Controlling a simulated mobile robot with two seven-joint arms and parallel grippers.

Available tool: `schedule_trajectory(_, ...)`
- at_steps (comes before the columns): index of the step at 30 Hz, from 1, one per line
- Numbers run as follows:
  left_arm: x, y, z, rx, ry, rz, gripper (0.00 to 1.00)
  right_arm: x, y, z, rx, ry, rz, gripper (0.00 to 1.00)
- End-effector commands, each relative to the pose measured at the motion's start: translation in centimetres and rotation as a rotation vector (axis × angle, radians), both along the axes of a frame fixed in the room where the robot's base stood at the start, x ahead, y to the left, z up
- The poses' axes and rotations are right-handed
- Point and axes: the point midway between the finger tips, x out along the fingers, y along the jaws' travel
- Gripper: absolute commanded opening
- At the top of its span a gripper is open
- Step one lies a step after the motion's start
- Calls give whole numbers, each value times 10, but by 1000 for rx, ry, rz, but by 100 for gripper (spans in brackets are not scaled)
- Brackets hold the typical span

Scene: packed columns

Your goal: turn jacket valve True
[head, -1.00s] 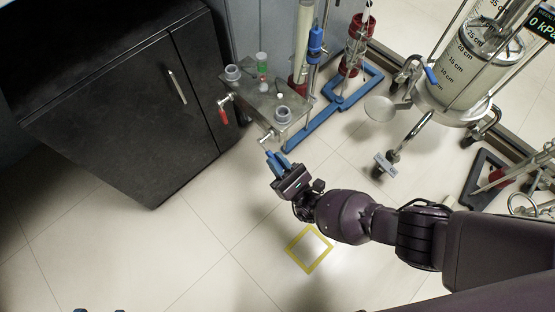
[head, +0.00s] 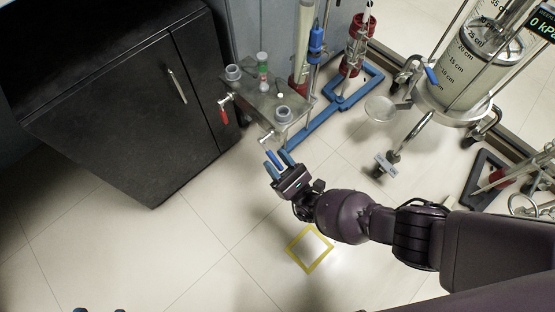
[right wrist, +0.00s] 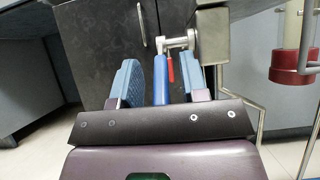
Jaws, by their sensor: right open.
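The steel box (head: 268,100) stands at top centre of the head view with small valves on its near side. The nearer valve (head: 267,138) has a blue lever handle (head: 275,158), seen in the right wrist view as a blue bar (right wrist: 160,80) below the metal valve stem (right wrist: 176,42). The other valve has a red handle (head: 224,115), also behind in the wrist view (right wrist: 170,68). My right gripper (head: 278,162) is open, with its blue fingers on either side of the blue handle and a gap to each. My left gripper is not in view.
A black cabinet (head: 120,105) stands left of the box. Blue floor stands (head: 350,95) and a wheeled glass column (head: 465,75) stand behind and to the right. A yellow square (head: 310,248) marks the floor. The floor in front is clear.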

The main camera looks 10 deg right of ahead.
Motion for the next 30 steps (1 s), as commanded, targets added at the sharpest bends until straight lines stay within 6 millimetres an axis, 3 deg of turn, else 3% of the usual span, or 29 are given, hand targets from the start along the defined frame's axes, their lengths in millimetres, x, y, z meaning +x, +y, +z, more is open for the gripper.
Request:
schedule_trajectory(14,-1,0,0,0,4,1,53,-35,-25,-32,-4,1,0,40)
schedule_trajectory(30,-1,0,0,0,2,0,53,-49,-36,-43,-1,0,-1,40)
